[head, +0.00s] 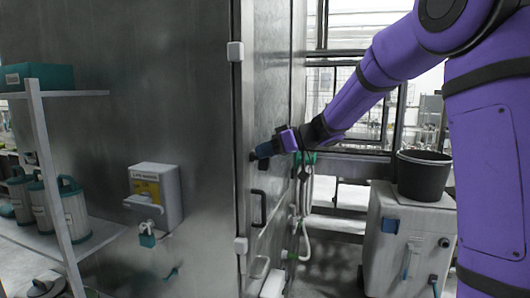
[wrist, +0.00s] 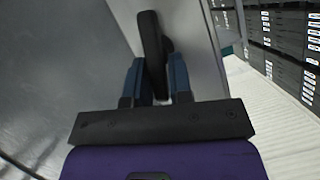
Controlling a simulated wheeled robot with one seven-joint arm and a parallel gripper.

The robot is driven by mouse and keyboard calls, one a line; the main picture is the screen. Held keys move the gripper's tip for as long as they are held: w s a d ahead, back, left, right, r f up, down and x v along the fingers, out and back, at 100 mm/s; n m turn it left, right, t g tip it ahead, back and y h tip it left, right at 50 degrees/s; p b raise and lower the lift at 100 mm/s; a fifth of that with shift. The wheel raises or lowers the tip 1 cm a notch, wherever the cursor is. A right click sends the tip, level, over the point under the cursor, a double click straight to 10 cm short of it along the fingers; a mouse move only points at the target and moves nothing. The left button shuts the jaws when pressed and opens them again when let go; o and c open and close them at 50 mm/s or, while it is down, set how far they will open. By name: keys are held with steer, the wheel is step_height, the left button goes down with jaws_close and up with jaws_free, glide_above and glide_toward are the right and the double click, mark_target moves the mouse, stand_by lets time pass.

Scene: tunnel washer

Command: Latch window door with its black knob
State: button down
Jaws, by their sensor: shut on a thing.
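The window door (head: 268,120) is a tall grey metal panel, seen at a steep angle in the head view. The black knob (wrist: 152,50) is upright between my fingers in the wrist view. My gripper (wrist: 162,80) has its two blue fingers on either side of the knob and is shut on it. In the head view my gripper (head: 262,152) reaches the door's face from the right, and its fingers hide the knob. Whether the latch is engaged cannot be told.
A black handle (head: 259,208) sits lower on the door. A grey shelf (head: 60,94) with teal-lidded canisters (head: 72,210) stands at left, near a white lockout box (head: 155,195). A black bucket (head: 424,174) stands on a grey cabinet (head: 392,240) at right. Hoses (head: 304,205) hang behind the door.

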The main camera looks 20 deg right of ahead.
steer(key=m, duration=0.1)
steer(key=m+g+y, duration=0.1)
steer(key=shift+w+d+f+m, duration=0.15)
steer(key=shift+w+d+m, duration=0.05)
steer(key=shift+w+m, duration=0.1)
steer(key=shift+w+d+f+m+g+y, duration=0.1)
steer(key=shift+f+m+g+y, duration=0.15)
steer(key=shift+m+y, duration=0.85)
steer(key=shift+w+d+f+m+g+y, duration=0.15)
steer(key=shift+m+y, duration=0.3)
steer(key=shift+m, duration=1.4)
steer(key=shift+a+f+m+g+y, duration=0.1)
steer(key=shift+f+m+g+y, duration=0.2)
steer(key=shift+m+y, duration=0.8)
steer(key=shift+m+h, duration=0.35)
steer(key=shift+m, duration=0.1)
steer(key=c, duration=1.2)
jaws_free()
steer(key=shift+o, duration=0.2)
steer(key=shift+d, duration=0.15)
steer(key=v, duration=1)
steer(key=shift+d, duration=0.3)
